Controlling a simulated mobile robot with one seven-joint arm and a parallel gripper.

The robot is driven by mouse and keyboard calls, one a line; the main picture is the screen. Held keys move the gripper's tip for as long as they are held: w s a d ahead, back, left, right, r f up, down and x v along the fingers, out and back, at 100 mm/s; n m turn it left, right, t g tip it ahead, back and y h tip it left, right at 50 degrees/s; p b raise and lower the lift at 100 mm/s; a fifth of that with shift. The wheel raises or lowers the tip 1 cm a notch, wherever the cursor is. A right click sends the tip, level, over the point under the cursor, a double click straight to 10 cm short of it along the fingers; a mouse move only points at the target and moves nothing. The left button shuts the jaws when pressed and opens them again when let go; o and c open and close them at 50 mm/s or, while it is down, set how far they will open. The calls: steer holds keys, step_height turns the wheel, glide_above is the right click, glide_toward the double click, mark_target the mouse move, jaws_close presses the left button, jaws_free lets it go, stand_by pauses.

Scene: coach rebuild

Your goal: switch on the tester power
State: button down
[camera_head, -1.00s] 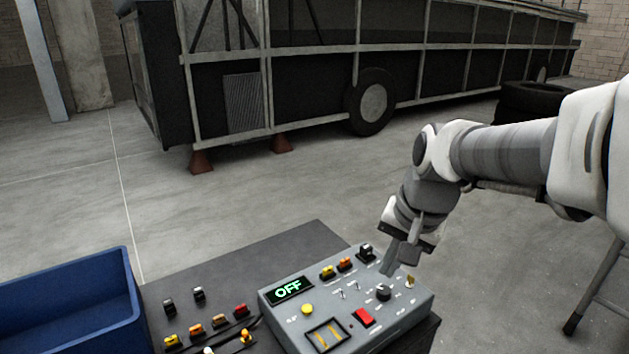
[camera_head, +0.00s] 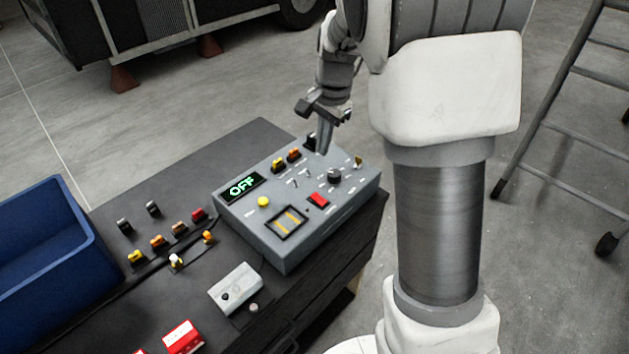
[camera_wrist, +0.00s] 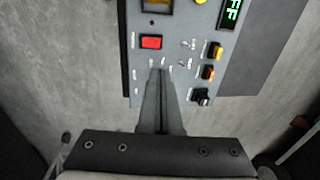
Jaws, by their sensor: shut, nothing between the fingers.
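The tester (camera_head: 295,235) is a grey box on the dark bench, and its display (camera_head: 242,187) reads OFF in green. It carries a red rocker switch (camera_head: 318,200), a black knob (camera_head: 334,176), a yellow button (camera_head: 263,202) and small toggle levers. The red switch also shows in the wrist view (camera_wrist: 151,42), above and a little left of the fingertips. My gripper (camera_head: 324,151) is shut and empty, pointing down over the panel's far right part, near the knob. In the wrist view the fingers (camera_wrist: 160,72) hide the knob. I cannot tell whether the tips touch the panel.
A blue bin (camera_head: 45,235) stands at the bench's left. Several coloured connectors, a small white box (camera_head: 236,287) and a red-and-white block (camera_head: 183,337) lie on the bench. A ladder (camera_head: 560,110) stands at the right, and a coach frame (camera_head: 150,30) is behind.

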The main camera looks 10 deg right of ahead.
mark_target(315, 193)
steer(key=f, duration=0.4)
steer(key=w+f, duration=0.1)
steer(key=f, duration=0.4)
steer(key=a+f, duration=0.1)
steer(key=f, duration=0.4)
steer(key=shift+w, duration=0.3)
steer(key=shift+a+p, duration=0.15)
steer(key=shift+p, duration=0.25)
steer(key=shift+w+f+g, duration=0.1)
steer(key=shift+f+g, duration=0.1)
steer(key=shift+g, duration=0.1)
steer(key=shift+r, duration=0.1)
steer(key=shift+s+d+r, duration=0.25)
steer(key=shift+s+d, duration=0.2)
steer(key=shift+s, duration=0.2)
